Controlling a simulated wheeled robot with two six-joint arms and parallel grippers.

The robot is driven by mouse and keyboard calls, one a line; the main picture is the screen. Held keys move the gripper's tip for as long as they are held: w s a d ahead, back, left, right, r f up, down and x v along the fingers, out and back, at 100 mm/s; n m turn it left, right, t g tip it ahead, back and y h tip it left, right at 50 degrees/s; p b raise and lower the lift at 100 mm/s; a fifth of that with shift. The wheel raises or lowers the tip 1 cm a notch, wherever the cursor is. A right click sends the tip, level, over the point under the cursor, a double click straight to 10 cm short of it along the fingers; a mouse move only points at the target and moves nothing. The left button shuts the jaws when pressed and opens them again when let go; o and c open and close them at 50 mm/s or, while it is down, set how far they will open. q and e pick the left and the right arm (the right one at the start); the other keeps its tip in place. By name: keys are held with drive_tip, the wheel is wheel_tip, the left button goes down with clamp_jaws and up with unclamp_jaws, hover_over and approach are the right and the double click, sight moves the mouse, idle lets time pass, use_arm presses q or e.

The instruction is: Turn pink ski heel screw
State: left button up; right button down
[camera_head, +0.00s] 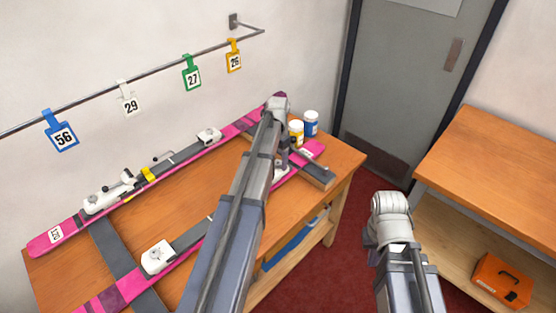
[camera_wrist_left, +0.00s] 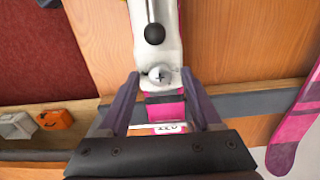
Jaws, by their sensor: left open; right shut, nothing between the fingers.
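The near pink ski (camera_head: 118,291) lies on the bench, its right part mostly behind my left arm. Its white heel piece (camera_wrist_left: 157,48) has a lever with a black knob. A round metal screw with a cross slot (camera_wrist_left: 158,76) sits at the heel piece's end. My left gripper (camera_head: 281,160) points down over this ski's right end. In the left wrist view its open fingers (camera_wrist_left: 162,92) stand either side of the screw, with a gap on both sides. My right gripper (camera_head: 378,240) is right of the bench, over the floor, its fingers mostly hidden, away from the ski.
A second pink ski (camera_head: 55,236) with white bindings lies behind. A yellow-labelled jar (camera_head: 296,131) and a blue jar (camera_head: 311,123) stand at the bench's back right. Numbered tags hang on a rail (camera_head: 100,93). An orange case (camera_head: 502,281) is on the right-hand shelf.

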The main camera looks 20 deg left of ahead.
sight(278, 163)
use_arm(q)
drive_tip(key=shift+r, duration=0.1)
wheel_tip(278, 163, up, 8)
drive_tip(key=p, duration=0.8)
drive_tip(key=shift+f, duration=0.2)
drive_tip(key=s+d+f+y+b, duration=0.1)
drive_tip(key=s+d+b, duration=0.1)
drive_tip(key=s+d, duration=2.1)
drive_tip(key=d, duration=0.3)
drive_tip(key=shift+s+d+f, duration=0.3)
drive_tip(key=shift+s+d, duration=0.1)
